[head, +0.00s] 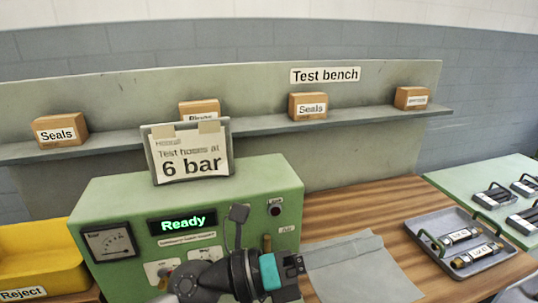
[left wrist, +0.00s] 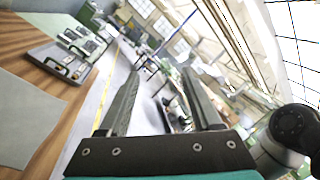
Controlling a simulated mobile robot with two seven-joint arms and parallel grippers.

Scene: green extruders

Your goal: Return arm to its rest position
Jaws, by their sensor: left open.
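My left arm comes in at the bottom of the head view, and its gripper (head: 291,265) is in front of the green test machine's right side and the grey mat. In the left wrist view its two fingers (left wrist: 160,100) stand wide apart with nothing between them. The gripper points outward past the bench, toward the open floor of the hall. My right gripper does not show in either view.
The green machine (head: 100,200) reads "Ready". A yellow reject bin (head: 35,250) stands left of it. A grey mat (head: 350,285) lies on the wooden bench (head: 370,205). A grey tray (head: 430,225) with hoses is at the right. A shelf (head: 350,118) holds several boxes.

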